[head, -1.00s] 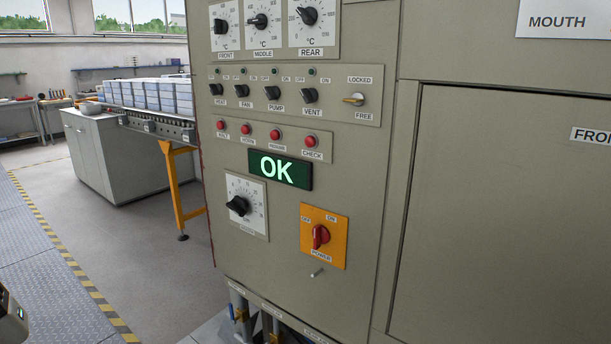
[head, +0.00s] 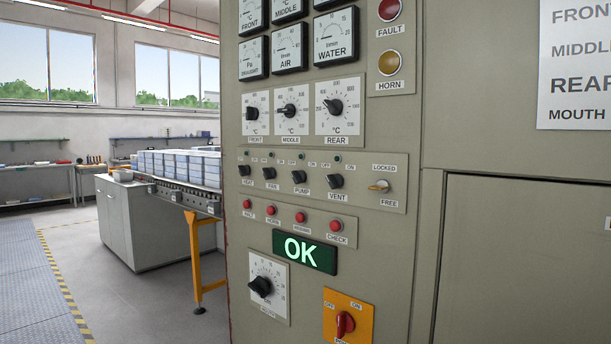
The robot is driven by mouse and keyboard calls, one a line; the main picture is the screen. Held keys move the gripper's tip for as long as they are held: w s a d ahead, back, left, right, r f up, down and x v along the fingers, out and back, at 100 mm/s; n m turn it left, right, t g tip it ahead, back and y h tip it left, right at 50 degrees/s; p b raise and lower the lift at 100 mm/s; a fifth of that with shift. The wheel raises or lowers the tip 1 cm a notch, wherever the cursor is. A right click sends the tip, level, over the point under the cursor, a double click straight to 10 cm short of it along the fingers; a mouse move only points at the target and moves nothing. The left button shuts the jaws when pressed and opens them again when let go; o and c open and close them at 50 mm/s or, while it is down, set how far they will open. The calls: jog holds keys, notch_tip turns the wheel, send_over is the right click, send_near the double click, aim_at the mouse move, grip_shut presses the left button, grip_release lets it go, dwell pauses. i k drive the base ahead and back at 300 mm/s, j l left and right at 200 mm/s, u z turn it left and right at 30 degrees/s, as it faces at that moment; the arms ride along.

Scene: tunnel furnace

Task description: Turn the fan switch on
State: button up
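The fan switch (head: 270,173) is a small black rotary knob on the grey control panel. It is second from the left in a row of black switches, with a FAN label under it and OFF and ON marks above. Its exact setting is too small to read. The heat switch (head: 244,170) is to its left, and the pump switch (head: 299,177) and vent switch (head: 335,181) are to its right. My gripper is not in view.
A locked/free lever (head: 380,186) is right of the row. Red buttons (head: 300,217), a green OK display (head: 304,251), a black dial (head: 260,286) and a red power switch (head: 344,323) sit below. A conveyor (head: 178,190) with blue-white blocks stands left. Floor at left is clear.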

aim_at(269, 173)
jog(key=i+l+u, duration=0.3)
jog(key=i, duration=0.15)
jog(key=i+l+u, duration=0.15)
jog(key=i+u, duration=0.15)
jog(key=i, duration=0.1)
